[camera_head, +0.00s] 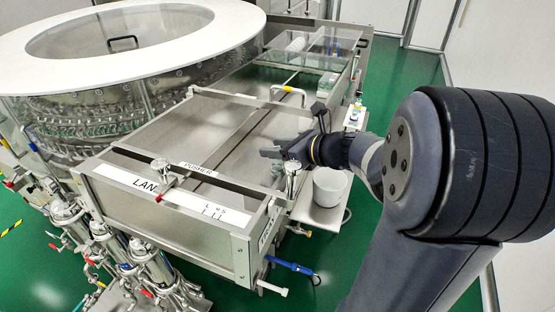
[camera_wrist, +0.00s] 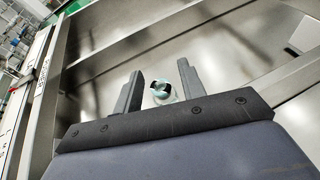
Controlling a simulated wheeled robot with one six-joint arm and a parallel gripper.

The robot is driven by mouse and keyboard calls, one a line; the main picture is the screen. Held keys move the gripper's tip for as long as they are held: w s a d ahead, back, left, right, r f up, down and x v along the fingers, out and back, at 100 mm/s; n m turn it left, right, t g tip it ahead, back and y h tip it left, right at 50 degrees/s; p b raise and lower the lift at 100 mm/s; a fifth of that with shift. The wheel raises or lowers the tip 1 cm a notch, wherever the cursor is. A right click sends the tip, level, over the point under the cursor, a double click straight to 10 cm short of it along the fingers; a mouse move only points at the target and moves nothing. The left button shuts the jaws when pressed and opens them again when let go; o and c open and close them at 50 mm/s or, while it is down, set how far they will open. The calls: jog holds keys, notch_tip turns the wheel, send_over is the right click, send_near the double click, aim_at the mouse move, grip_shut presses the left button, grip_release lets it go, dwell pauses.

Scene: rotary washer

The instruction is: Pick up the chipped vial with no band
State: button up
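In the wrist view a small clear, teal-tinted glass vial (camera_wrist: 161,92) shows between my two fingers, with a dark patch at its top. A chip or band cannot be made out at this size. My gripper (camera_wrist: 160,88) is open, its fingers apart on either side of the vial in the picture. Whether either finger touches it, or how far below them it is, cannot be told. In the head view my gripper (camera_head: 272,152) is over the right side of the steel deck. The vial cannot be made out surely there.
The steel deck (camera_head: 205,125) has raised edges. A metal post (camera_head: 293,172) stands at its edge near my gripper. A white bucket (camera_head: 329,187) stands on a side shelf. The round washer (camera_head: 85,110) is at left, and a clear-covered box (camera_head: 310,47) is at the back.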

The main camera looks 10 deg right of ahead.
grip_shut()
jog(key=shift+r, duration=0.1)
dwell(0.3)
notch_tip(320, 180, up, 10)
jog(key=shift+f+p, duration=0.1)
jog(key=shift+p, duration=0.2)
